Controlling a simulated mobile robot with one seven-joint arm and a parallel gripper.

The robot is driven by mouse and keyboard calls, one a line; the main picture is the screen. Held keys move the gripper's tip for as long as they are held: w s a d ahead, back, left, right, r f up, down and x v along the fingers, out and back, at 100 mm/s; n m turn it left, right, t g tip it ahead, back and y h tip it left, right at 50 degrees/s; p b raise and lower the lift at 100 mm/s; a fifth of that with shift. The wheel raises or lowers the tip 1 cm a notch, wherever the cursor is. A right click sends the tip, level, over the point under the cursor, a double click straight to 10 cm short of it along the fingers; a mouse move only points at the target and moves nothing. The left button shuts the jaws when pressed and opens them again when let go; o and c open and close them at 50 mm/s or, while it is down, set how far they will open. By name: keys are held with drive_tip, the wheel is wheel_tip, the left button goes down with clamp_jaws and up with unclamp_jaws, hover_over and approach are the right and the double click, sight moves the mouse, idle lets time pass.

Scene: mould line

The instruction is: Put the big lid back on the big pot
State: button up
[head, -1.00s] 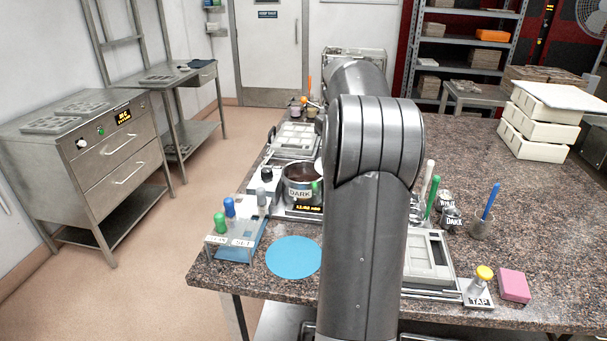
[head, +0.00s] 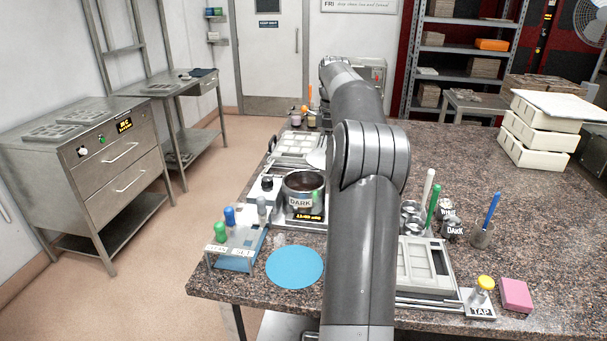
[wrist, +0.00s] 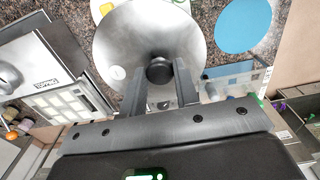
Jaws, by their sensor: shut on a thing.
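The big lid (wrist: 150,35), a wide silver disc with a black knob, fills the upper middle of the wrist view. My gripper (wrist: 160,74) is shut on the knob and holds the lid. In the head view my arm hides the gripper. A pale grey edge (head: 318,156) behind the pot may be the lid. The pot cannot be made out in the wrist view.
A blue round mat (head: 295,266) and a rack of coloured-topped tools (head: 235,258) are in front of the pot. A mould tray (head: 297,143) lies behind it. Small pots (head: 452,228), a TAP stand (head: 481,305) and a pink block (head: 515,294) are on the right.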

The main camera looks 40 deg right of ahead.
drive_tip(key=w+a+f, duration=0.4)
drive_tip(key=w+f, duration=0.3)
drive_tip(key=f, duration=0.2)
drive_tip(key=shift+w+a, duration=0.15)
drive_tip(key=shift+w, duration=0.1)
drive_tip(key=shift+f, duration=0.15)
drive_tip(key=shift+f, duration=0.15)
drive_tip(key=o, duration=1.1)
wheel_tip(320, 180, up, 12)
drive_tip(key=shift+r, duration=0.25)
